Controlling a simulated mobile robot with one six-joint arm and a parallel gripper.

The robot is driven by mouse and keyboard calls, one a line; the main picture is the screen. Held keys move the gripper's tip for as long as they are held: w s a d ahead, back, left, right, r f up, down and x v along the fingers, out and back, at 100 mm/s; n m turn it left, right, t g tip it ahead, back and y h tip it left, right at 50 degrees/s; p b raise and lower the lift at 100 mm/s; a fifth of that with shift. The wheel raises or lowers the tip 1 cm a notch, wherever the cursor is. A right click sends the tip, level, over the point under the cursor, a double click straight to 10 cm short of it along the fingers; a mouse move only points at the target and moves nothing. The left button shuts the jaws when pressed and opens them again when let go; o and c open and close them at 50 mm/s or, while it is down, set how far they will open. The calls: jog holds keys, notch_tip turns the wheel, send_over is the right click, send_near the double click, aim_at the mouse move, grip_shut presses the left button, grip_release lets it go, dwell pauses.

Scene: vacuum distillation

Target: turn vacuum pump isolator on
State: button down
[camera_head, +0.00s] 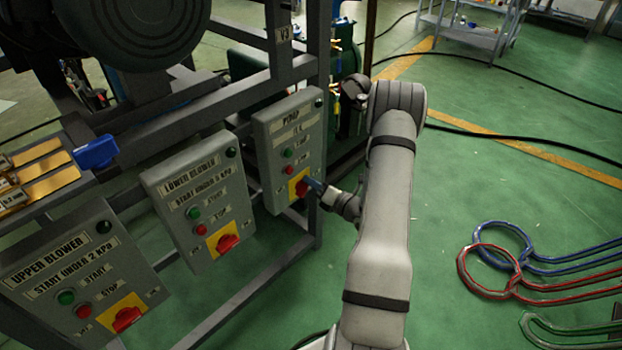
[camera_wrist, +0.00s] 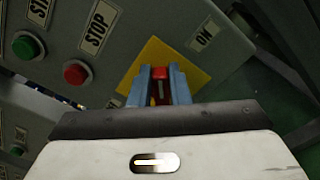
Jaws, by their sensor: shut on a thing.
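The vacuum pump control box (camera_head: 288,150), labelled PUMP, is the grey box at the upper right of the row of boxes. Its isolator is a red rotary knob (camera_head: 301,187) on a yellow plate (camera_head: 292,184) low on the box. My gripper (camera_head: 312,185) reaches it from the right. In the wrist view my gripper (camera_wrist: 159,82) has its two blue fingers on either side of the red knob (camera_wrist: 160,73), shut on it. An ON label (camera_wrist: 203,35) sits to the upper right of the yellow plate (camera_wrist: 190,62). The lower part of the knob is hidden between the fingers.
The lower blower box (camera_head: 200,200) and upper blower box (camera_head: 80,275) stand to the left, each with a red knob. A grey metal frame (camera_head: 270,268) carries the boxes. Red hoses (camera_head: 490,270) and blue hoses (camera_head: 500,232) lie on the green floor at right.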

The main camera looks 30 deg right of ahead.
jog(key=shift+w+d+f+m+p, duration=0.1)
jog(key=shift+f+m+p, duration=0.35)
jog(key=shift+m, duration=0.9)
jog(key=shift+s+d+f+m+p, duration=0.15)
jog(key=shift+m+p, duration=0.55)
jog(key=shift+m, duration=0.7)
jog(key=shift+w+d+f+m+p, duration=0.15)
jog(key=shift+f+m+p, duration=0.3)
jog(key=shift+m, duration=0.9)
jog(key=shift+a, duration=0.1)
jog(key=c, duration=1.4)
grip_release()
jog(key=shift+r, duration=0.1)
jog(key=shift+o, duration=0.2)
jog(key=v, duration=0.8)
jog(key=shift+p, duration=0.3)
jog(key=shift+w, duration=0.1)
